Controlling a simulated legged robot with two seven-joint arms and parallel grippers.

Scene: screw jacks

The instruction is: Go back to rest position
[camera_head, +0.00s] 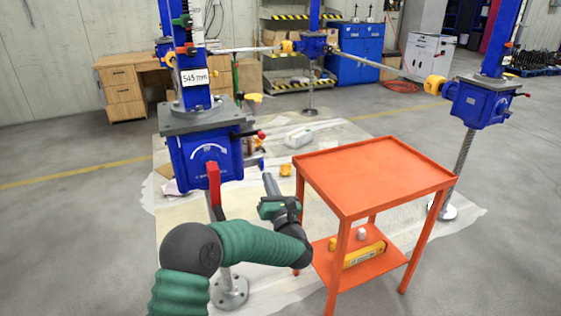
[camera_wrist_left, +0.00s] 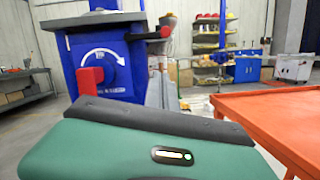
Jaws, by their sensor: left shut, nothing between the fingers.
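My left arm comes in from the bottom left in the head view. Its green and black gripper (camera_head: 270,185) is shut and empty, in front of and just right of the nearest blue screw jack (camera_head: 205,155). The jack has a red lever (camera_head: 213,185), a white curved arrow and a label reading about 545 mm. In the left wrist view the blue jack housing (camera_wrist_left: 105,65) with its red handle (camera_wrist_left: 90,80) stands just beyond my green gripper body. The fingertips are not clear there. My right gripper is in neither view.
An orange table (camera_head: 375,170) stands right of my left gripper, with a yellow item (camera_head: 362,254) on its lower shelf. Other blue jacks stand at the right (camera_head: 480,102) and back (camera_head: 313,45). A pale sheet with several small items covers the floor. Open floor lies at far left.

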